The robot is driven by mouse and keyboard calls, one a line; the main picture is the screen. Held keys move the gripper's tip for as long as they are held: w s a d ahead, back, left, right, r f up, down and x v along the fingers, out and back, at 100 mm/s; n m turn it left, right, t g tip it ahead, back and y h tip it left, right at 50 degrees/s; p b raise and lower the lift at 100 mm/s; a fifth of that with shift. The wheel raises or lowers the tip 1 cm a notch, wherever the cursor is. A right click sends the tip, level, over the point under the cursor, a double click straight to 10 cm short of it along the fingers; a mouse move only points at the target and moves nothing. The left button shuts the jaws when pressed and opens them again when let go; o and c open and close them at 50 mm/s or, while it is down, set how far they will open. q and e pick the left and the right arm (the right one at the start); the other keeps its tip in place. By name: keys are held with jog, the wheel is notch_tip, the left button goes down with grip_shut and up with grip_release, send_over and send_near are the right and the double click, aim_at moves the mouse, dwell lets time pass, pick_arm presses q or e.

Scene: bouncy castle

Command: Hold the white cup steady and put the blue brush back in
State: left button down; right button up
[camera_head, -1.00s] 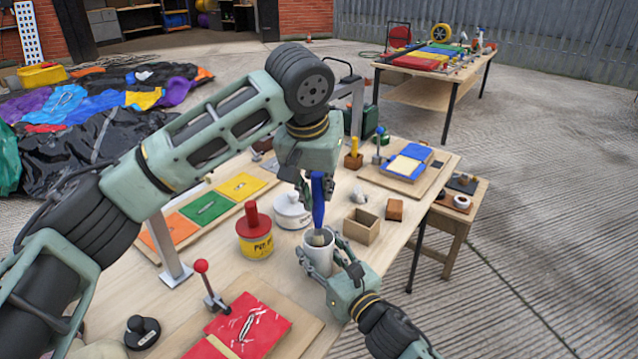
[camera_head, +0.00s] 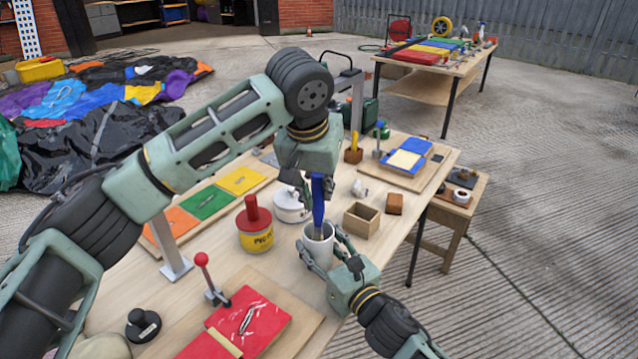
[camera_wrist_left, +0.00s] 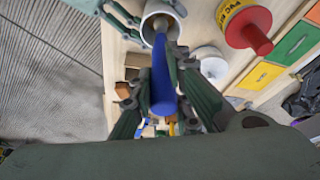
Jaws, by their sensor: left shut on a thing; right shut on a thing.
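The blue brush (camera_head: 318,200) hangs upright, bristles down, with its lower end inside the mouth of the white cup (camera_head: 317,250). My left gripper (camera_head: 317,188) is shut on the brush's handle above the cup. In the left wrist view the blue handle (camera_wrist_left: 163,80) lies between the left fingers, and its end reaches into the cup (camera_wrist_left: 158,22). My right gripper (camera_head: 325,254) is shut on the cup from the right and front, with fingers around its sides. The cup stands upright on the table. The bristle tip is hidden inside the cup.
A yellow tin with a red lid (camera_head: 255,232) and a white lidded pot (camera_head: 291,205) stand left of the cup. An open wooden box (camera_head: 362,220) and a brown block (camera_head: 395,204) lie to its right. A red-knobbed lever (camera_head: 208,275) and red patch (camera_head: 248,318) are in front.

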pick_arm(q)
jog(key=shift+f, duration=0.3)
dwell(0.4)
jog(key=shift+f, duration=0.4)
jog(key=shift+f, duration=0.1)
jog(key=c, duration=1.5)
grip_release()
jog(key=shift+c, duration=0.2)
jog(key=v, duration=1.2)
pick_arm(e)
jog(key=o, duration=1.3)
